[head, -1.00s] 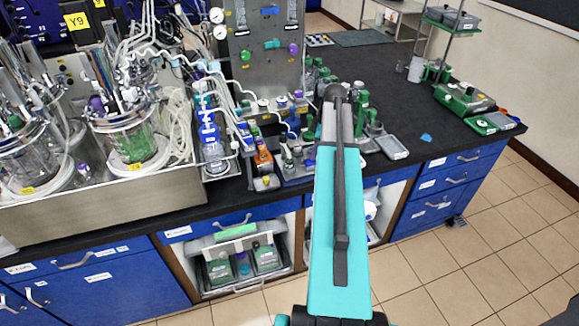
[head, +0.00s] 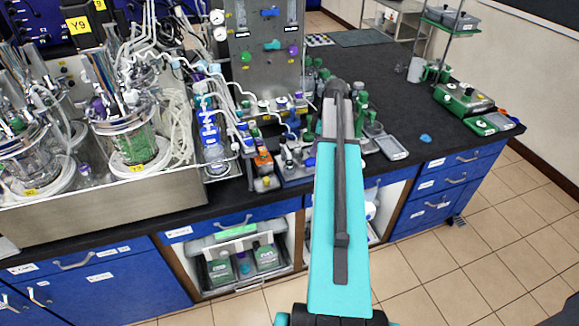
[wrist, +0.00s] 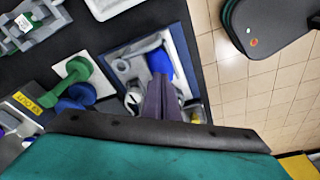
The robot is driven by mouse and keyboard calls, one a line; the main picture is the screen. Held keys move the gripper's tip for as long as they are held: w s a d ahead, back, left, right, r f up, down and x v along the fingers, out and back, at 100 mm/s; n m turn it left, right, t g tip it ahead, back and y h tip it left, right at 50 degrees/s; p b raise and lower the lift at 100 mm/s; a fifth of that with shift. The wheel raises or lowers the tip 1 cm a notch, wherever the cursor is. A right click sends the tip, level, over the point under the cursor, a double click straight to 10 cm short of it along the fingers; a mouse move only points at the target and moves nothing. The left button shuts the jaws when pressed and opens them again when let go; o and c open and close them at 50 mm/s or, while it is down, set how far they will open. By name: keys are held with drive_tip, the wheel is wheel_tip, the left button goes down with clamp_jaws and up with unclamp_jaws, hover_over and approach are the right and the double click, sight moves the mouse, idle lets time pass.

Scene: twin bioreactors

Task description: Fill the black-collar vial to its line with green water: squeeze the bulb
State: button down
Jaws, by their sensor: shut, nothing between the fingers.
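My gripper (wrist: 163,100) shows in the wrist view as two dark fingers side by side, shut and empty. Its tips are right by a blue rounded piece (wrist: 159,63) on a pale tray (wrist: 126,57); I cannot tell whether they touch it, or whether this is the bulb. A small round part with a dark ring (wrist: 134,97) stands just left of the fingers; I cannot tell whether it is the black-collar vial. In the head view my arm covers the gripper and the bench spot under it. No green water or fill line can be made out near the gripper.
A green knobbed part (wrist: 75,79) and a grey block with a yellow label (wrist: 28,102) lie left in the wrist view. Glass bioreactors (head: 122,140) stand left on the bench. The black bench top (head: 400,90) is mostly clear at the back right.

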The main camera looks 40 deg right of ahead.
drive_tip(key=shift+f+b, duration=0.6)
drive_tip(key=shift+f, duration=0.55)
idle(2.9)
drive_tip(key=shift+r+p, duration=0.6)
drive_tip(key=shift+r, duration=0.55)
drive_tip(key=shift+f, duration=0.4)
idle(1.1)
drive_tip(key=shift+r, duration=0.4)
idle(0.7)
